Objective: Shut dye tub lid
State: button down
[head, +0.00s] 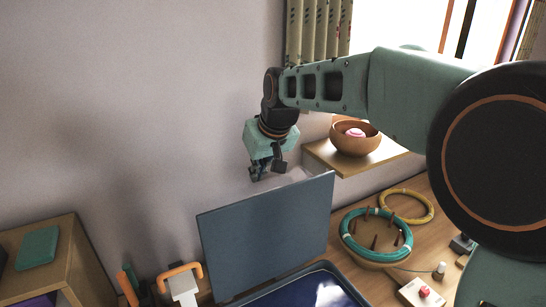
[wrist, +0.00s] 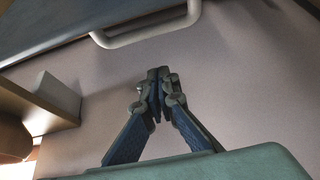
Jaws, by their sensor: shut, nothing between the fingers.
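The dye tub (head: 322,268) is at the bottom of the head view, with dark blue inside. Its grey-blue lid (head: 268,236) stands raised, nearly upright. In the wrist view the lid (wrist: 60,25) crosses the top, with a pale bar handle (wrist: 148,36) at its edge. My gripper (head: 262,173) is above the lid's top edge, near the wall, and seems apart from it. In the wrist view my gripper (wrist: 158,76) is shut and empty, its fingertips short of the handle. The lid's hinge side is not clear.
A wall shelf (head: 322,157) with a wooden bowl (head: 355,145) is right of my gripper. A teal ring on pegs (head: 349,235), a yellow ring (head: 428,205) and a button box (head: 421,293) lie on the table at right. An orange-handled item (head: 183,288) stands left of the tub.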

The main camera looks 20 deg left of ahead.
jog(key=s+d, duration=0.2)
jog(key=d, duration=0.1)
jog(key=shift+s+d+f, duration=0.1)
jog(key=shift+s+f, duration=0.05)
jog(key=shift+s, duration=0.1)
jog(key=shift+s+f, duration=0.1)
jog(key=shift+s, duration=0.05)
dwell(0.4)
